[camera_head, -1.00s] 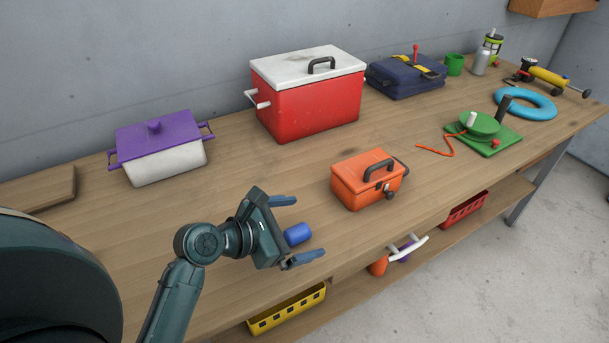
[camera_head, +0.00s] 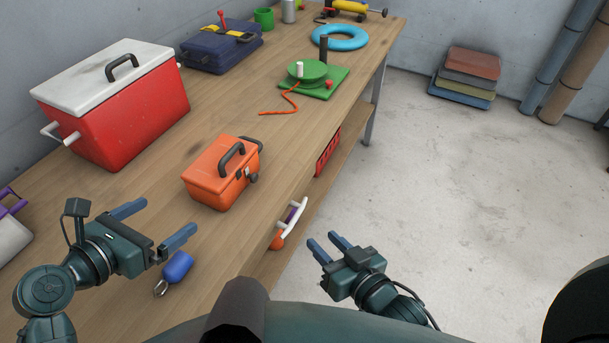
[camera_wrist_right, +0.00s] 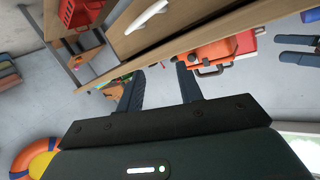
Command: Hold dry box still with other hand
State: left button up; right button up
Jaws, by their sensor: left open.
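The orange dry box (camera_head: 207,190) with a dark handle and latch stands upright on the wooden workbench, near its front edge. It also shows in the right wrist view (camera_wrist_right: 208,53), beyond my fingers. My left gripper (camera_head: 158,219) is open and empty over the bench, to the left of the box and apart from it. My right gripper (camera_head: 324,240) is open and empty, out past the bench's front edge, to the lower right of the box. Neither gripper touches the box.
A blue float with a metal ring (camera_head: 178,267) lies beside my left gripper's near finger. A red cooler (camera_head: 130,115) stands behind the box. A green reel on a board (camera_head: 318,85) with an orange cord lies farther along the workbench (camera_head: 230,105). A white handle (camera_head: 292,215) shows below the bench edge.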

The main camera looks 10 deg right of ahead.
aim_at(201, 193)
jog(key=w+a+r+n+g+y, duration=0.25)
jog(key=w+a+r+y, duration=0.25)
jog(key=w+r+y, duration=0.3)
pick_arm(q)
jog(key=x, duration=1.3)
jog(key=shift+w, duration=0.1)
pick_arm(e)
jog(key=w+d+f+n+g, duration=0.1)
jog(key=w+d+f+g, duration=0.1)
jog(key=g, duration=0.4)
jog(key=w+d, duration=0.1)
jog(key=w, duration=0.1)
jog(key=shift+w+d+y, duration=0.35)
jog(key=shift+w+y, duration=0.05)
pick_arm(q)
jog(key=shift+c, duration=0.2)
pick_arm(e)
jog(key=shift+f+g, duration=0.1)
jog(key=shift+g, duration=0.15)
pick_arm(q)
jog(key=shift+f, duration=0.1)
jog(key=c, duration=0.9)
jog(key=shift+o, duration=0.2)
